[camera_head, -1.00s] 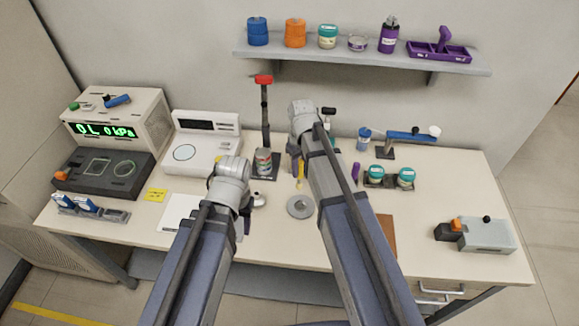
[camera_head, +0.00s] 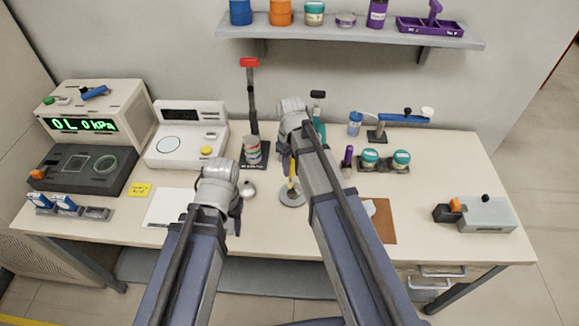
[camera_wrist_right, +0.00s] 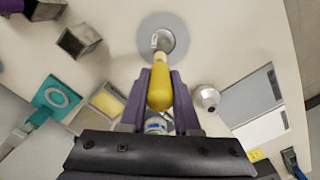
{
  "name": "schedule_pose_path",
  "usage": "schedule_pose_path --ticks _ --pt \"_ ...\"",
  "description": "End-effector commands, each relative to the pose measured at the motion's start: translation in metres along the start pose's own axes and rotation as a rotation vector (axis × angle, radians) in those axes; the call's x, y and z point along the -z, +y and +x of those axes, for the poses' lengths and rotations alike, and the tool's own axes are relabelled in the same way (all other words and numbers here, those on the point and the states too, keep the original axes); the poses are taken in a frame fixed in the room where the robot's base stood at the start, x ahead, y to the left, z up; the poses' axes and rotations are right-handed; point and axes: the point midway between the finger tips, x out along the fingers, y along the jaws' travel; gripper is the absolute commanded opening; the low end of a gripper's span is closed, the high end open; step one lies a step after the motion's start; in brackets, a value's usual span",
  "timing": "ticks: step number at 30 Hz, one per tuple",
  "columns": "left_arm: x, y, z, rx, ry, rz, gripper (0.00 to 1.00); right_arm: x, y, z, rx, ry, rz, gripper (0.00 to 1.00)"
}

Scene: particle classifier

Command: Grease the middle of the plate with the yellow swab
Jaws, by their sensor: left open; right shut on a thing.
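The yellow swab (camera_head: 292,170) is held by my right gripper (camera_head: 289,160). Its yellow handle (camera_wrist_right: 160,90) shows between the purple fingers of the right gripper (camera_wrist_right: 160,85) in the right wrist view. The plate is a grey disc (camera_head: 292,201) on the table; it also shows in the right wrist view (camera_wrist_right: 181,30). The swab's far end overlaps the plate's middle in both views; I cannot tell whether it touches. My left gripper (camera_head: 236,216) is open, low over the table, left of the plate, partly hidden by its own arm.
A small metal round object (camera_head: 248,189) stands left of the plate. The wall shelf (camera_head: 350,40) is behind.

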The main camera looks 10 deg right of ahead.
Motion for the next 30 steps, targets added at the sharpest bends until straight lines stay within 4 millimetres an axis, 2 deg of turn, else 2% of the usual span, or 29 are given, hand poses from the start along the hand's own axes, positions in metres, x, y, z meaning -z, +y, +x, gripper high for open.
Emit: schedule_pose_path --ticks 1,3,6,19,30 --pt "0.001 0.001 0.009 0.0 0.0 0.0 0.5 0.0 0.001 0.009 0.0 0.0 0.0 0.0" --pt "0.001 0.002 0.016 0.0 0.0 0.0 0.5 -0.001 0.001 0.016 0.0 0.0 0.0 0.0" --pt "0.001 0.001 0.01 0.0 0.0 0.0 0.5 -0.009 -0.001 0.01 0.0 0.0 -0.001 0.0" --pt "0.001 0.001 0.01 0.0 0.0 0.0 0.5 -0.033 -0.005 0.01 0.0 0.0 -0.007 0.0" --pt "0.001 0.001 0.01 0.0 0.0 0.0 0.5 -0.011 0.003 0.01 0.0 0.0 -0.006 0.0"
